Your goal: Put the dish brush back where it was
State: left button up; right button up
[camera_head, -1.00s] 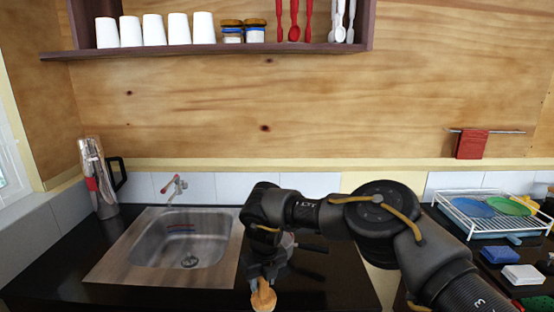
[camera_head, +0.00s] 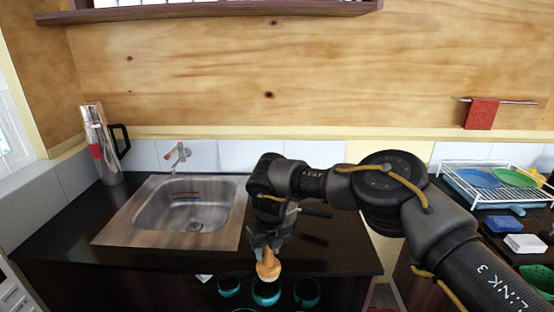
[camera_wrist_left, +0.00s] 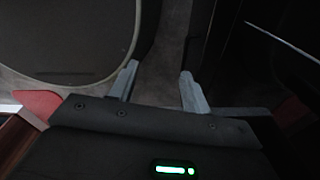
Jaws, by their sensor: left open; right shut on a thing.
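The dish brush (camera_head: 268,266) shows in the head view as a rounded tan wooden piece, low in the middle. My right gripper (camera_head: 265,246) is shut on it from above and hides part of it. The brush is in front of the black counter, to the right of the sink (camera_head: 133,226), near the counter's front edge. I cannot tell whether it touches anything. My left gripper (camera_wrist_left: 158,88) shows only in the left wrist view; its two grey fingers are apart with nothing between them.
A dish rack (camera_head: 480,205) with plates stands at the right, with sponges (camera_head: 525,243) in front. A steel flask (camera_head: 100,145) stands left of the sink. Several teal-rimmed bowls (camera_head: 228,286) sit below the counter edge. A red towel (camera_head: 481,113) hangs on the wall.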

jog(key=s+d+r+n+g+y, duration=0.1)
jog(key=s+d+n, duration=0.2)
jog(key=d+n, duration=0.35)
jog(key=s+d+r+n, duration=0.1)
jog(key=s+d+n, duration=0.25)
jog(key=d, duration=0.65)
jog(key=s+d+r+n+g, duration=0.1)
jog(key=s+d+n, duration=0.8)
jog(key=s, duration=0.2)
jog(key=shift+d+r+n+g, duration=0.25)
jog(key=shift+r+n+g, duration=0.05)
jog(key=shift+g, duration=0.1)
